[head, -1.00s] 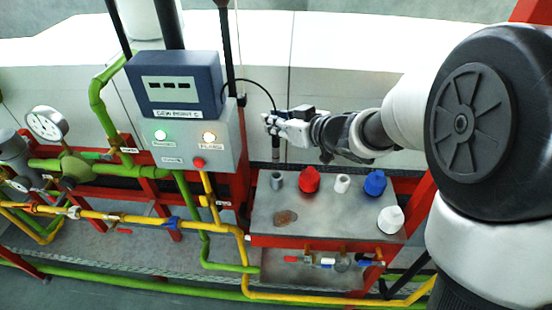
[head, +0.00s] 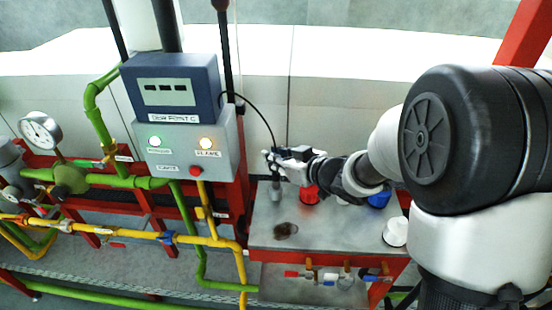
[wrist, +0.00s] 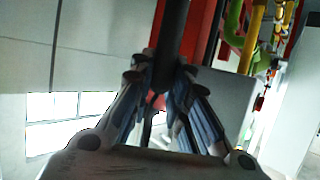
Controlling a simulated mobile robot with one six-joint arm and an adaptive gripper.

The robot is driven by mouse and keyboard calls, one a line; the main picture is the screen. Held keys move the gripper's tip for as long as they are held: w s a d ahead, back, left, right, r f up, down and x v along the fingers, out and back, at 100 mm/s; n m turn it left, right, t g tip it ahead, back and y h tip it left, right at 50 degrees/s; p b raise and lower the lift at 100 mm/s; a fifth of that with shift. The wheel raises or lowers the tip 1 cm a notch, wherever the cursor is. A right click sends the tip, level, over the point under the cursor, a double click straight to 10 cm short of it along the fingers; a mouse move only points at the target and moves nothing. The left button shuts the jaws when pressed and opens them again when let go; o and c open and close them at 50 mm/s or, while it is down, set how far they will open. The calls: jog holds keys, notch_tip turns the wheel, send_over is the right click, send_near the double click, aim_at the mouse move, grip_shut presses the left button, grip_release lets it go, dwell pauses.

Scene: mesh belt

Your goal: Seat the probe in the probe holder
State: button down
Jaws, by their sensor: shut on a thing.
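The probe (head: 274,172) is a dark slim rod with a thin black cable that loops up to the blue display box. My gripper (head: 270,158) is shut on it and holds it about upright. The probe holder looks to be the small grey cylinder (head: 275,191) at the left of the bench top, directly below my gripper. The probe's lower end meets the holder's top in the picture; I cannot tell whether it is inside. In the wrist view the dark rod (wrist: 172,35) runs up from between my fingers (wrist: 160,80), which hide its lower part.
A red cap-like piece (head: 309,194) stands just right of the holder. A blue one (head: 378,200) and a white one (head: 395,232) stand further right, partly behind my arm. The display box (head: 172,85) stands left.

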jog(key=c, duration=1.5)
grip_release()
jog(key=shift+f, duration=0.15)
jog(key=shift+c, duration=0.2)
jog(key=shift+r, duration=0.3)
jog(key=s+d+r+m+h+p, duration=0.1)
jog(key=s+d+r+m+h, duration=0.2)
jog(key=d, duration=0.4)
jog(key=s+d+r+m+t+h+p, duration=0.1)
jog(key=s+d+r+h, duration=0.35)
jog(key=d, duration=0.25)
jog(key=s+d+r+m+h+p, duration=0.1)
jog(key=s+d+r+h+p, duration=0.2)
jog(key=d, duration=0.4)
jog(key=s+a+m+g, duration=0.1)
jog(key=s+a+g, duration=0.1)
jog(key=s, duration=0.9)
jog(key=s+a+f+m+g+y+b, duration=0.1)
jog(key=s+g, duration=0.3)
jog(key=s, duration=0.8)
jog(key=shift+s+a+f+m, duration=0.25)
jog(key=shift+a+m, duration=0.45)
jog(key=shift+m, duration=0.1)
